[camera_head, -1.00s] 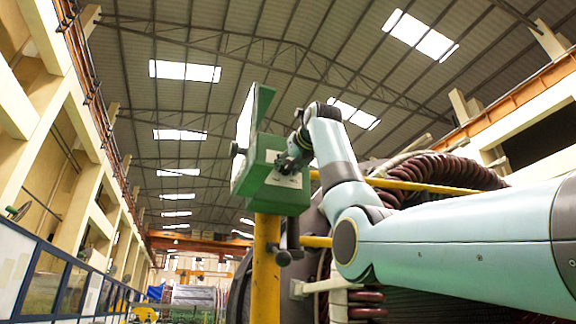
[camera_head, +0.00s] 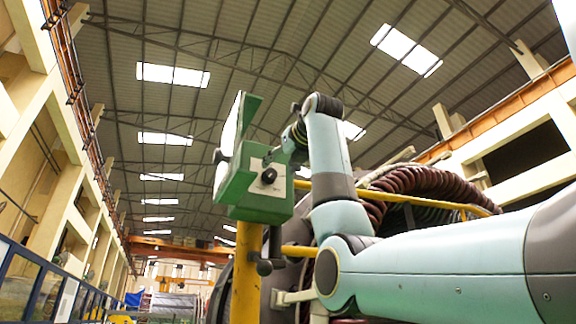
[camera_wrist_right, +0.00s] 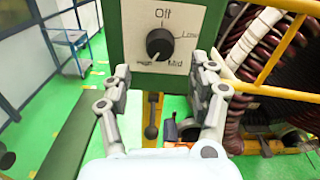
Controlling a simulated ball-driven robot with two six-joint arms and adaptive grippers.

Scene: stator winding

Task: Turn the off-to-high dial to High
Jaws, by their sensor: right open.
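The dial (camera_head: 269,176) is a round black knob on a pale plate, on the face of a green box (camera_head: 243,190). In the right wrist view the knob (camera_wrist_right: 160,44) is unobstructed, with "Off" above, "Low" at right and "Mid" at lower right; a label at lower left is too small to read. A pale mark shows near the knob's lower edge, pointing down and slightly left. My right gripper (camera_wrist_right: 162,72) is open and empty, its fingers apart below and either side of the knob, not touching it. My left gripper is out of view.
A yellow post (camera_head: 246,275) carries the box. A black-knobbed lever (camera_head: 268,262) hangs below it. Yellow rails (camera_head: 300,251) and a coil of dark red hoses (camera_head: 420,188) stand at right. Green floor (camera_wrist_right: 90,125) shows at left.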

